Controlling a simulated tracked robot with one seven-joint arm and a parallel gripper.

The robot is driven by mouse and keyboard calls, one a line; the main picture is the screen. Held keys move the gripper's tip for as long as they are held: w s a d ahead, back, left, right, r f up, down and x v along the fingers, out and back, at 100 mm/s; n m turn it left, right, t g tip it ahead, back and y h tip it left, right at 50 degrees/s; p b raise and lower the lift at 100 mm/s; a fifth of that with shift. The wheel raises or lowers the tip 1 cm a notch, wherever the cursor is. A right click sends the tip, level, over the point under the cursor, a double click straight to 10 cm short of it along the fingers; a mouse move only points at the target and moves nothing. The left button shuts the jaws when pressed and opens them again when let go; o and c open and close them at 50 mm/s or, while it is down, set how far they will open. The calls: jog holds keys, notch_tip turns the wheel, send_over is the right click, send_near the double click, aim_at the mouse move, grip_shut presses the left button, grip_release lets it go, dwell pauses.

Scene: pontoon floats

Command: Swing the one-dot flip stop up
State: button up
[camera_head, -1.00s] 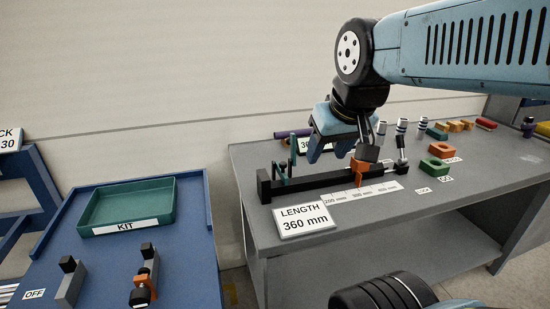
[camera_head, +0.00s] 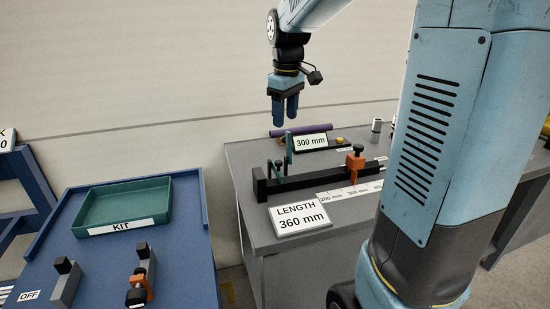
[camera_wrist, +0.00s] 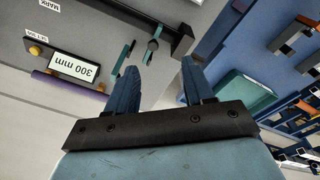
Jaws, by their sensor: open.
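The black rail fixture (camera_head: 320,180) lies along the front of the grey bench. Near its left end are teal parts: an upright teal piece (camera_head: 288,146) and a lower teal piece (camera_head: 280,170). They also show in the wrist view as a teal bar (camera_wrist: 124,54) and a teal piece with a dark round knob (camera_wrist: 152,46). No dots can be read, so I cannot tell which is the one-dot flip stop. An orange block with a black knob (camera_head: 355,160) sits further right on the rail. My gripper (camera_head: 285,118) is open and empty, pointing down above and behind the rail's left end.
A "300 mm" sign (camera_head: 311,142) and a purple bar (camera_head: 300,130) lie behind the rail. A "LENGTH 360 mm" sign (camera_head: 299,216) stands in front. A blue table (camera_head: 180,250) with a green tray (camera_head: 125,205) is at left. My arm hides the bench's right side.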

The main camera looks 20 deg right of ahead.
jog(key=n+g, duration=0.1)
send_over(279, 161)
jog(key=s, duration=0.1)
notch_tip(279, 161, down, 2)
jog(key=f, duration=0.1)
jog(key=shift+n, duration=0.4)
jog(key=f, duration=1.4)
jog(key=shift+w+a, duration=0.1)
jog(key=shift+w, duration=0.3)
jog(key=shift+c, duration=0.2)
grip_shut()
